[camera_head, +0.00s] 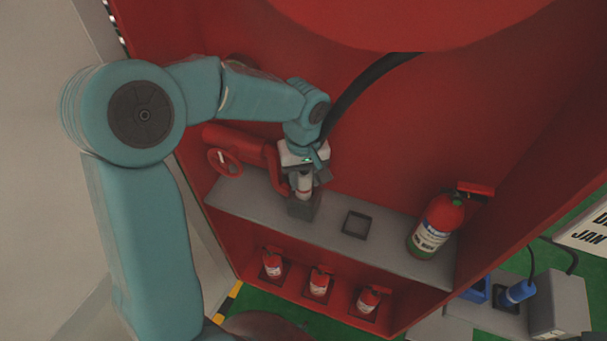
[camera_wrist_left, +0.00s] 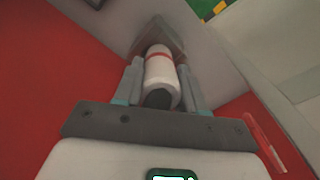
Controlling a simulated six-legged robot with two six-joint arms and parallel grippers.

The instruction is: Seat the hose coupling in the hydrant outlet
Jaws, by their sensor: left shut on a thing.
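The hose coupling is a white cylinder with a red band and a dark end (camera_wrist_left: 160,72); it also shows in the head view (camera_head: 304,184). My left gripper (camera_head: 303,180) is shut on it, with a finger on each side in the left wrist view (camera_wrist_left: 161,85). The coupling stands at a grey square holder (camera_head: 304,208) on the shelf; I cannot tell whether it rests in it or just above. The red hydrant pipe (camera_head: 236,139) with its handwheel (camera_head: 224,162) is just left of the gripper. Its outlet is partly hidden by my gripper. My right gripper is not in view.
The grey shelf (camera_head: 395,245) has an empty square holder (camera_head: 357,224) and a large extinguisher (camera_head: 437,225) to the right. Small extinguishers (camera_head: 319,282) stand on the lower shelf. A black hose (camera_head: 365,82) hangs behind my wrist. Red cabinet walls enclose the space.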

